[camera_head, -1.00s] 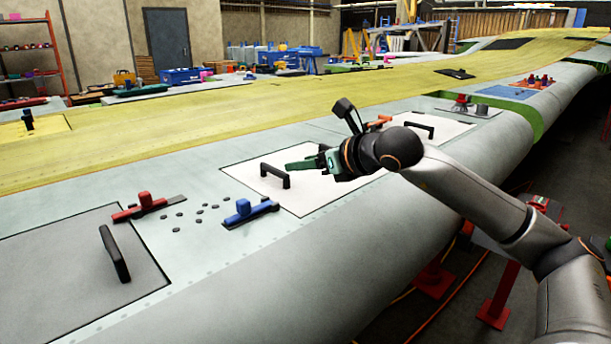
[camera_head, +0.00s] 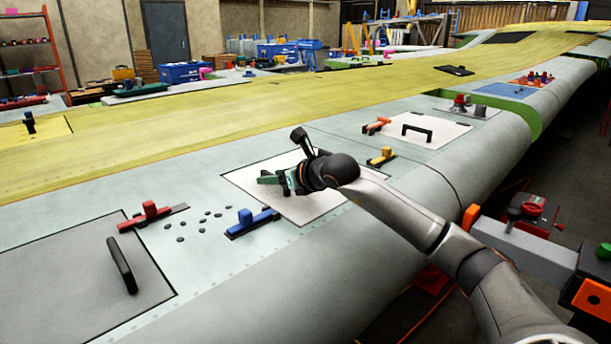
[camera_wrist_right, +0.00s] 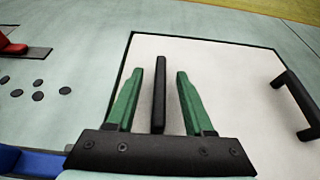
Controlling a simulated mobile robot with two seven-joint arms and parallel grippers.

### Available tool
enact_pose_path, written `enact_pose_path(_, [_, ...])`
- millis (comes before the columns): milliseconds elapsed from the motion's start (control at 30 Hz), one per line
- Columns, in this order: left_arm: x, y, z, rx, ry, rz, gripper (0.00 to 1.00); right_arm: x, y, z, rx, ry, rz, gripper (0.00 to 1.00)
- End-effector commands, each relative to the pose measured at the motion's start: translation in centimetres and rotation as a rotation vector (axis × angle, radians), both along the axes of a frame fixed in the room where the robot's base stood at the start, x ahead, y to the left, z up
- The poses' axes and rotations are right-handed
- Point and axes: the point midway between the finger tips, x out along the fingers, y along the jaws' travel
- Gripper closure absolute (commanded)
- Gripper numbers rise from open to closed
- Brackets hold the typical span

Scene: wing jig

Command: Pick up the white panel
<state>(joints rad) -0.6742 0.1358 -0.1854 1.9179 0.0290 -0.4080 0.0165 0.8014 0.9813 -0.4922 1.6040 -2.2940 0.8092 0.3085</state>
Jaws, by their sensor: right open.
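The white panel (camera_head: 306,209) lies flat in the wing skin; my right arm covers part of it. In the right wrist view the panel (camera_wrist_right: 222,68) carries two black handles. My right gripper (camera_head: 268,179) is over the panel's left part with its green fingers open. In the wrist view the left handle (camera_wrist_right: 159,95) shows between the fingers (camera_wrist_right: 160,85), with a gap on each side. I cannot tell how far down the fingers reach around it. The right handle (camera_wrist_right: 298,102) stands clear of the fingers. My left gripper is not in view.
A blue clamp (camera_head: 250,222) and a red clamp (camera_head: 152,213) lie left of the panel, with several dark discs (camera_head: 203,218) near them. A yellow clamp (camera_head: 382,157) is at its right. A grey panel (camera_head: 70,275) and another white panel (camera_head: 440,133) lie farther out.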

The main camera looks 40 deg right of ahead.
Motion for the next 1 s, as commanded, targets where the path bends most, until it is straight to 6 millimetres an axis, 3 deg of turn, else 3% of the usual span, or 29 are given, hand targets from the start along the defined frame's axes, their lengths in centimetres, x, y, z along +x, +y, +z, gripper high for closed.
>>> enact_pose_path(200, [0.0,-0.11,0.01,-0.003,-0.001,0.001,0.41,0.03,-0.02,-0.01,0.0,0.0,0.0,0.49])
enact_pose_path(667, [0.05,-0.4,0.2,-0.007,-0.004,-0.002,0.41,0.0,-0.02,0.0,0.0,0.0,0.0,1.0])
enact_pose_path(1000, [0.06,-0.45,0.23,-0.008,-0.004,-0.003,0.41,-0.01,-0.02,0.0,0.001,0.0,0.0,1.0])
